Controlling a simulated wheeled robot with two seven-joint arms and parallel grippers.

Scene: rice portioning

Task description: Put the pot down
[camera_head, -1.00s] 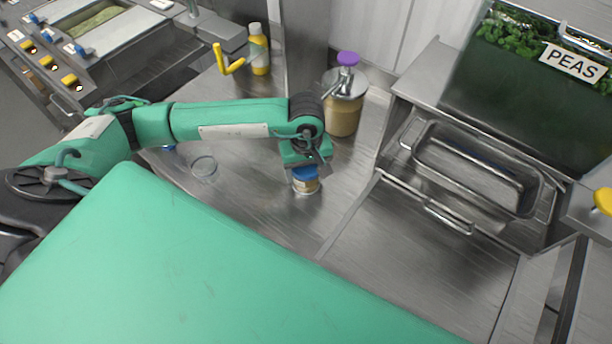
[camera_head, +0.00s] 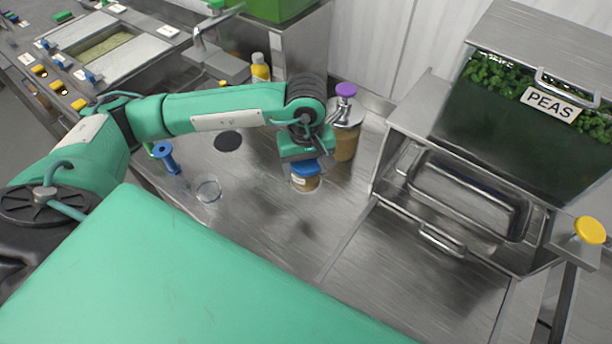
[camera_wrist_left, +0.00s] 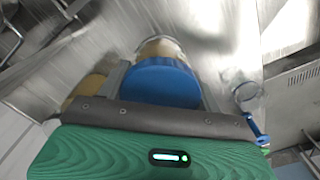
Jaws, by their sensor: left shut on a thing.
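The pot (camera_head: 307,183) is a small tan jar with a blue lid (camera_head: 304,168) and a pale label. My left gripper (camera_head: 306,163) is shut on it from above, around the lid. The pot looks upright and seems to hang above the steel counter (camera_head: 265,235), with a soft dark shadow apart from it below. In the left wrist view the blue lid (camera_wrist_left: 160,82) sits between the two fingers, and the tan body (camera_wrist_left: 163,48) shows beyond it. My right gripper is not in view.
A pump dispenser with a purple top (camera_head: 346,135) stands close behind the pot. A clear glass (camera_head: 208,190) and a blue spool-shaped thing (camera_head: 167,158) stand to the left. A steel tray (camera_head: 465,195) and a PEAS bin (camera_head: 530,120) are at the right. The counter in front is clear.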

